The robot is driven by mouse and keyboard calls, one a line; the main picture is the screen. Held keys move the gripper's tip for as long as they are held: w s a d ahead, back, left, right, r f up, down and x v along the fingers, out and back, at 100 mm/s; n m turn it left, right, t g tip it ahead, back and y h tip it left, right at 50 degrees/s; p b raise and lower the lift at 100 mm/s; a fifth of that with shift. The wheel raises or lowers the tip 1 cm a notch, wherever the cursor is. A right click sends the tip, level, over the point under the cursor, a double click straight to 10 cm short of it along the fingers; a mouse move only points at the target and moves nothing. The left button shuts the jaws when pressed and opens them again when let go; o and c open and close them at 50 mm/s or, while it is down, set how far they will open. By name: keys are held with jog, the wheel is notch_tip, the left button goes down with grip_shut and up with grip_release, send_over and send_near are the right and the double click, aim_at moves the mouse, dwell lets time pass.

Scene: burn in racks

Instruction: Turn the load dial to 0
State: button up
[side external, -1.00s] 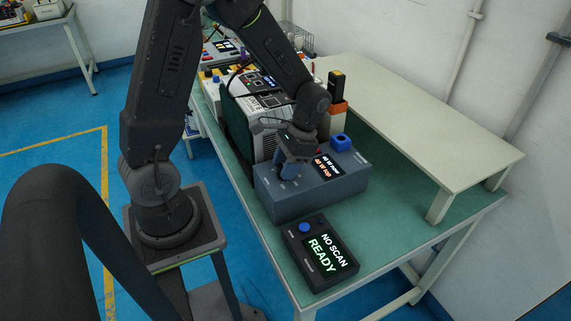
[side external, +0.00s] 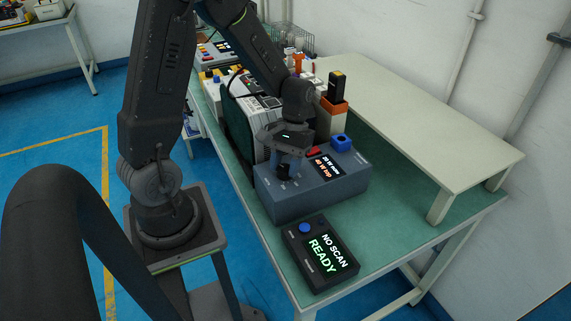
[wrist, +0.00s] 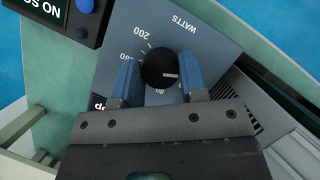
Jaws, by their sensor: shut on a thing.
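The load dial (wrist: 158,67) is a round black knob on a blue-grey box (side external: 305,203), with a white mark pointing right in the wrist view. Around it are printed numbers, including 200, and the word WATTS. My gripper (wrist: 160,82) is shut on the dial, its blue fingers on either side of it. In the side view my gripper (side external: 288,172) is low over the left part of the box top, and its fingers partly hide the dial. The box's display (side external: 327,168) shows a white line and an orange line, which seems to read 40 W.
A blue knob (side external: 341,142) and a red part are on the box's right side. A dark scanner unit (side external: 320,254) reading NO SCAN, READY lies in front. Racked equipment stands behind my gripper. A pale raised shelf (side external: 420,125) is at right.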

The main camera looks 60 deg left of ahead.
jog(key=shift+n, duration=0.7)
jog(key=shift+h, duration=0.3)
jog(key=shift+t, duration=0.3)
jog(key=o, duration=0.9)
jog(key=v, duration=1.4)
jog(key=shift+d, duration=0.1)
